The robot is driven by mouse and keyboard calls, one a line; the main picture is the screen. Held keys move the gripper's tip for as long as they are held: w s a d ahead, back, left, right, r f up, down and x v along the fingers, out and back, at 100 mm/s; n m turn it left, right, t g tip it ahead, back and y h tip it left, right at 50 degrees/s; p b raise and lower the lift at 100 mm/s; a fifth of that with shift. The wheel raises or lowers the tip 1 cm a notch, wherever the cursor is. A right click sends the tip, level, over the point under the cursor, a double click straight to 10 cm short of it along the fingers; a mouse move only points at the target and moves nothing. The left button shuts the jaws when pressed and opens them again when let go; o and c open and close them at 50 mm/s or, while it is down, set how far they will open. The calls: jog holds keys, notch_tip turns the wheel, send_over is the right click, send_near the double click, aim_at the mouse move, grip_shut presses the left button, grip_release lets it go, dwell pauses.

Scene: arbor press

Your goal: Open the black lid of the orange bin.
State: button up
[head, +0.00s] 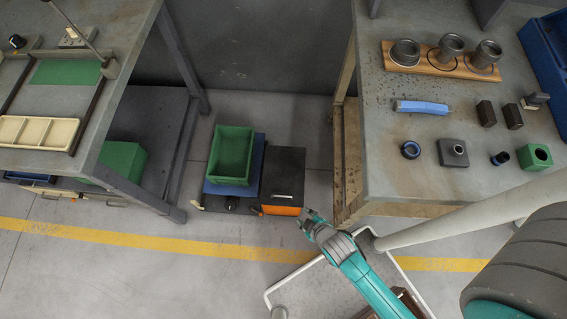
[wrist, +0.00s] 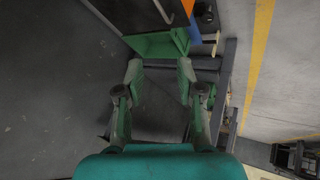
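The orange bin (head: 280,211) stands low between the two benches, its orange front showing under a flat black lid (head: 284,165). The lid lies closed, with a light bar handle (head: 283,196) near its front edge. My gripper (head: 308,216) appears just right of the bin's front corner in the head view; its height is hard to tell there. In the wrist view my gripper (wrist: 160,70) has its two fingers apart with nothing between them. The lid (wrist: 128,14), its handle (wrist: 161,11) and a bit of the orange bin (wrist: 188,7) show at the top, beyond the fingertips.
A green open bin (head: 233,152) on a blue base (head: 228,190) stands directly left of the orange bin. A bench with parts (head: 440,180) stands close on the right, another bench (head: 130,100) on the left.

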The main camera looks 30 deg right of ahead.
jog(key=w+f+n+g, duration=0.2)
jog(key=w+f, duration=0.4)
jog(key=n+g+h, duration=0.1)
jog(key=n+g, duration=0.1)
jog(key=g, duration=0.2)
send_near(283, 196)
jog(key=shift+w+d+f, duration=0.15)
jog(key=shift+f, duration=1.2)
jog(key=shift+w+d+f, duration=0.1)
jog(key=shift+d+f, duration=0.05)
jog(key=shift+f, duration=1.2)
jog(key=shift+w+d+f, duration=0.15)
jog(key=shift+f, duration=1.2)
jog(key=shift+c, duration=0.2)
grip_shut()
